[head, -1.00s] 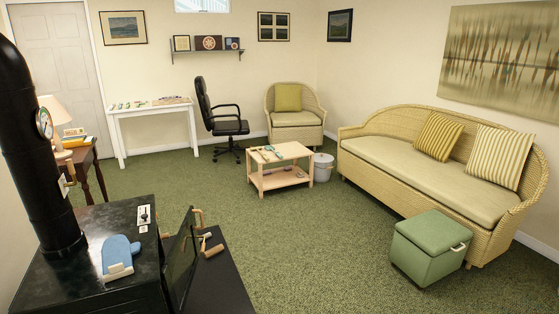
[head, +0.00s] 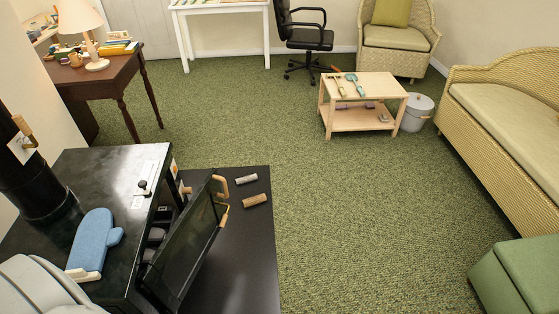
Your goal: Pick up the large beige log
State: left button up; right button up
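Two short logs lie on the black floor plate beside the open stove door in the head view. One log (head: 246,179) is pale greyish beige. The other log (head: 257,201) is tan-brown and looks slightly bigger and nearer. I cannot tell for certain which is the large beige log. Several greyish, rounded pieces (head: 155,236) show partly inside the stove, behind the door; they may be logs too. Neither of my grippers is in view; only a white part of my own body shows at the bottom left.
The black stove (head: 110,190) stands at left, its glass door (head: 185,250) swung open over the floor plate (head: 250,265). A blue mitt (head: 95,240) lies on the stove top. The green carpet (head: 350,220) is open to the right. A low table (head: 358,122) and a green ottoman (head: 520,275) stand beyond.

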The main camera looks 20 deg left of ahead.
aim_at(257, 199)
jog(key=i, duration=2.1)
jog(key=i+u, duration=0.35)
jog(key=i+l+u, duration=0.2)
jog(key=i+u, duration=0.15)
jog(key=i+l+u, duration=0.35)
jog(key=i+j, duration=0.05)
jog(key=j, duration=0.05)
